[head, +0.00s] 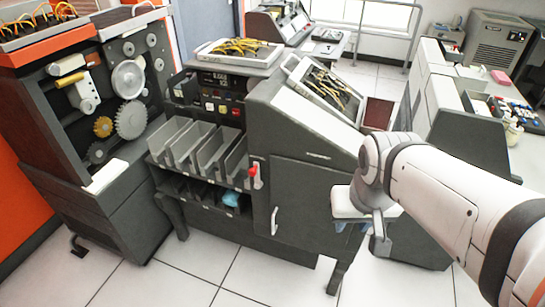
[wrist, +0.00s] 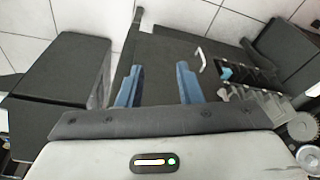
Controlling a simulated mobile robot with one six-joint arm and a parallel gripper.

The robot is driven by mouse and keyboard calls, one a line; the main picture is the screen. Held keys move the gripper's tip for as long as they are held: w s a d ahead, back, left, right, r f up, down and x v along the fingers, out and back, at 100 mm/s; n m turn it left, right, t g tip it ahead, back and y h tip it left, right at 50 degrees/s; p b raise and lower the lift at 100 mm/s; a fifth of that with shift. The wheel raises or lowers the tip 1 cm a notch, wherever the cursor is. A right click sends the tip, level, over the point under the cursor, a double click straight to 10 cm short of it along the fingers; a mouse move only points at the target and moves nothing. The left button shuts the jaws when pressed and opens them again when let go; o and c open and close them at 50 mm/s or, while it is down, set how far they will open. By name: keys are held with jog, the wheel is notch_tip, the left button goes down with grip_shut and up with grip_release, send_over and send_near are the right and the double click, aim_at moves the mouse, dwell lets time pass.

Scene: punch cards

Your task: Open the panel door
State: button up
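The dark grey panel door (head: 312,212) is on the lower front of the middle machine in the head view, and it looks closed. Its white vertical handle (head: 274,220) is near the door's left edge. In the wrist view the handle (wrist: 201,60) shows beyond and right of the right fingertip, on the dark door (wrist: 175,50). My gripper (wrist: 159,84) has its two blue fingers spread with nothing between them. In the head view my gripper (head: 356,228) is right of the handle, in front of the machine's right part, with its fingers mostly hidden.
A red-knobbed lever (head: 253,176) sticks out above the door's left side. Grey card trays (head: 205,148) and a shelf with a blue item (head: 231,198) are to the left. A geared machine (head: 110,100) stands further left. Tiled floor (head: 190,270) in front is clear.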

jog(key=w+f+b, duration=0.6)
jog(key=f+b, duration=0.1)
jog(key=f, duration=0.1)
jog(key=m+t+b, duration=0.2)
jog(key=b, duration=1.2)
send_over(273, 220)
jog(key=s, duration=0.2)
notch_tip(273, 220, down, 21)
jog(key=shift+h, duration=0.3)
jog(key=b+x, duration=0.2)
jog(key=x, duration=0.5)
jog(key=shift+s+a, duration=0.15)
jog(key=shift+a, duration=0.1)
jog(key=shift+w+f, duration=0.25)
jog(key=shift+f, duration=0.25)
grip_shut()
